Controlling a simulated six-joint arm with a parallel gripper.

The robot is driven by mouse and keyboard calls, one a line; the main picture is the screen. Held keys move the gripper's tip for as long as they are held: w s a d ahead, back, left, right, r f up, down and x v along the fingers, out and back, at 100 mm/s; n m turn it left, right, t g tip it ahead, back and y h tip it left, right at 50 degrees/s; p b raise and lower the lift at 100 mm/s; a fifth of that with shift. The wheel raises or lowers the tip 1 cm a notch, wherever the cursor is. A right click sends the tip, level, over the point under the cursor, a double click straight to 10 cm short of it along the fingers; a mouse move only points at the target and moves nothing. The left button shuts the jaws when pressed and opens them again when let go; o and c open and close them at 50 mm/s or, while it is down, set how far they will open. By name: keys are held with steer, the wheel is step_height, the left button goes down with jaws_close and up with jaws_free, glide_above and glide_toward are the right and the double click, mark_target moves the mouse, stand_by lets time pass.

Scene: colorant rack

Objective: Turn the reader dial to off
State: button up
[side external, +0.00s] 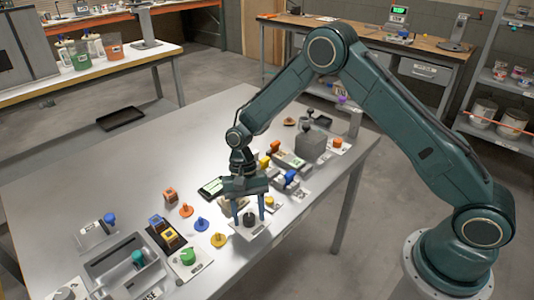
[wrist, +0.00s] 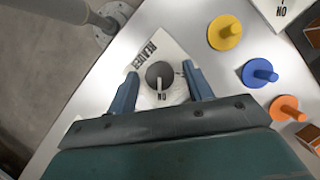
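The reader dial (wrist: 160,74) is a round dark grey knob on a white plate (wrist: 181,58) labelled READER. A white pointer line on it runs toward an ON label at the lower edge in the wrist view. In the side view the dial (side external: 249,220) sits at the table's front edge, below my gripper (side external: 249,211). My gripper is open, with one blue finger on each side of the dial. The fingers show clear gaps to the knob in the wrist view. Their exact height over the plate is hard to tell.
Yellow (side external: 219,240), blue (side external: 201,224) and orange (side external: 186,210) pegged discs stand left of the dial. A green knob (side external: 188,257) on a plate lies farther left. A blue-handled fixture (side external: 290,178) stands to the right. The table's left middle (side external: 80,190) is clear.

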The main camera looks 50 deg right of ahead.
steer(key=c, duration=0.9)
steer(key=shift+o, duration=0.2)
steer(key=shift+n, duration=0.4)
steer(key=n+h, duration=0.1)
steer(key=n, duration=0.2)
steer(key=shift+w+a+g, duration=0.1)
steer(key=shift+a+g, duration=0.05)
steer(key=shift+g, duration=0.15)
steer(key=n+h, duration=0.2)
steer(key=n, duration=0.3)
steer(key=shift+a, duration=0.15)
steer(key=n+h, duration=0.1)
steer(key=n, duration=0.3)
steer(key=shift+a+n+h, duration=0.15)
steer(key=shift+n+h, duration=0.15)
steer(key=shift+h, duration=0.1)
steer(key=shift+n+t+h, duration=0.6)
steer(key=shift+n+t, duration=0.3)
steer(key=shift+n, duration=1.4)
